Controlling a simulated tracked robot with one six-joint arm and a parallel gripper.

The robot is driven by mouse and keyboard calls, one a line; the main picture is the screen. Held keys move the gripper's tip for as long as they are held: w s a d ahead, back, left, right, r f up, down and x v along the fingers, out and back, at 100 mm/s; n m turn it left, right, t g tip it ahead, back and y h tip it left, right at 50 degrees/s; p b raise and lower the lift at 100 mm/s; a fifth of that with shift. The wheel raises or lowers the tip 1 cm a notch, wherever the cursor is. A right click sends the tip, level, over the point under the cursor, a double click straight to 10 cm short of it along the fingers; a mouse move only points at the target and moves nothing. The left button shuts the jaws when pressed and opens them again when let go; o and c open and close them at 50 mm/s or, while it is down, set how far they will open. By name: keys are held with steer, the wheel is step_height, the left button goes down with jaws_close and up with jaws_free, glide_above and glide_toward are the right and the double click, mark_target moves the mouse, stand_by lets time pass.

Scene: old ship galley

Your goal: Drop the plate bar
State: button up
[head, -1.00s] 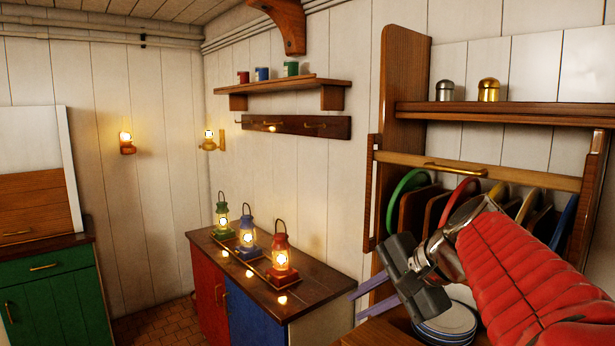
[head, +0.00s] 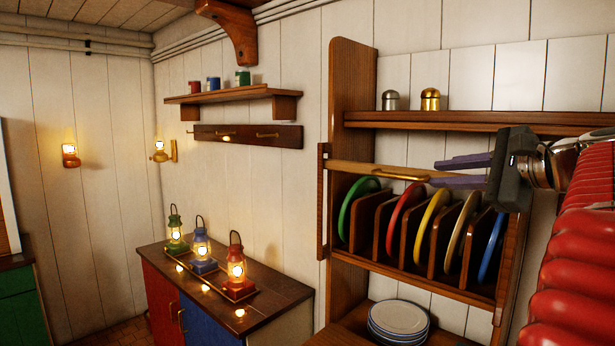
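The plate bar (head: 360,170) is a light wooden rail across the front of the plate rack (head: 352,110), level with the plates' upper edges. A brass handle (head: 402,177) sits on the bar's middle. My gripper (head: 433,173) comes in from the right, its two purple fingers apart and pointing left. The fingertips are close to the handle's right end, one above and one below its level. I cannot tell whether they touch it. My gripper hides part of the bar's right side.
Coloured plates, among them a green one (head: 350,205) and a red one (head: 398,212), stand in slots behind the bar. White plates (head: 398,318) are stacked below. Two shakers (head: 430,99) stand on the shelf above. Lit lanterns (head: 236,268) stand on the left cabinet.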

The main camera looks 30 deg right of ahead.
mark_target(403, 176)
steer(key=shift+r, duration=0.1)
stand_by(0.3)
steer(key=x, duration=1.3)
steer(key=shift+w+d, duration=0.1)
steer(key=shift+w, duration=0.25)
steer(key=shift+c, duration=0.6)
jaws_close()
